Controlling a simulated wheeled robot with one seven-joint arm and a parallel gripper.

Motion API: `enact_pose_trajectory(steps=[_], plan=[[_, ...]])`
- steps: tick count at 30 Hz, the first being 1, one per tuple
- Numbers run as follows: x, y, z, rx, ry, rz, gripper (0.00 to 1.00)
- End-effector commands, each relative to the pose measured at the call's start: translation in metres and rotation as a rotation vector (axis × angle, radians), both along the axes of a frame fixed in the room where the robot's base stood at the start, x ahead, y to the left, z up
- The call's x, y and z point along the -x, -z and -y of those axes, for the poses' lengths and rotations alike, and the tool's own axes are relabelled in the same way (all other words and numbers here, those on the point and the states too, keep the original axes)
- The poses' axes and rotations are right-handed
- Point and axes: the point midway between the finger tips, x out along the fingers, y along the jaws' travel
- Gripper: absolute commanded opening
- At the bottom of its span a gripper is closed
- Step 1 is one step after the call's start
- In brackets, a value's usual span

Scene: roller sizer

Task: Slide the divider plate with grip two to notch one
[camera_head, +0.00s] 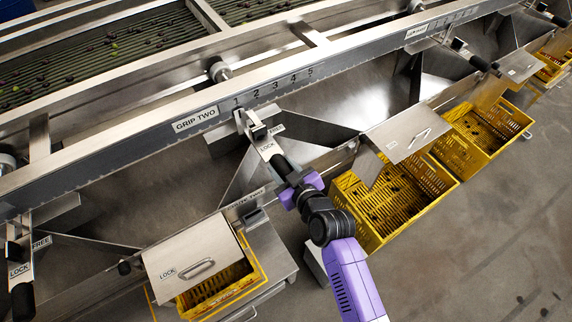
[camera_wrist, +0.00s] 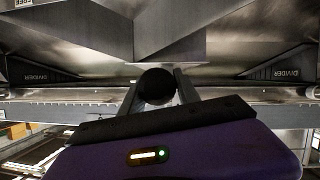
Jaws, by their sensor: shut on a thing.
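The rail (camera_head: 150,139) carries a GRIP TWO label (camera_head: 195,119) and a row of notch numbers, 1 to 5, to its right. The grip's metal clamp (camera_head: 245,124) sits on the rail's front edge, just below number 1. A LOCK/FREE plate (camera_head: 267,148) slopes down from it. My gripper (camera_head: 287,172) is at the lower end of this grip, shut on its dark handle. In the wrist view the handle's round black knob (camera_wrist: 156,87) sits between my fingers. Which sloping sheet is this grip's divider plate is unclear. The exact notch engagement is too small to tell.
Yellow crates (camera_head: 447,183) stand below on the right, under a metal flap (camera_head: 407,131). A lidded yellow crate (camera_head: 258,271) is at lower left. Another LOCK/FREE grip (camera_head: 19,262) is at far left. DIVIDER-marked plates (camera_wrist: 40,76) flank the wrist view.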

Motion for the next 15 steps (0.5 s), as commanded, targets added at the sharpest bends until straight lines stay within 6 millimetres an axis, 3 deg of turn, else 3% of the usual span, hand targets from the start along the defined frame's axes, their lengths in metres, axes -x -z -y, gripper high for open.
enact_pose_trajectory(steps=[8,9,12,15], plan=[[0.0039,0.0014,-0.0054,-0.002,-0.008,-0.005,0.00],[0.0041,0.0014,-0.0057,-0.003,-0.009,-0.005,0.42],[0.0038,0.0012,-0.0054,-0.002,-0.009,-0.004,0.59],[0.0031,0.0008,-0.0045,-0.002,-0.007,-0.003,0.59]])
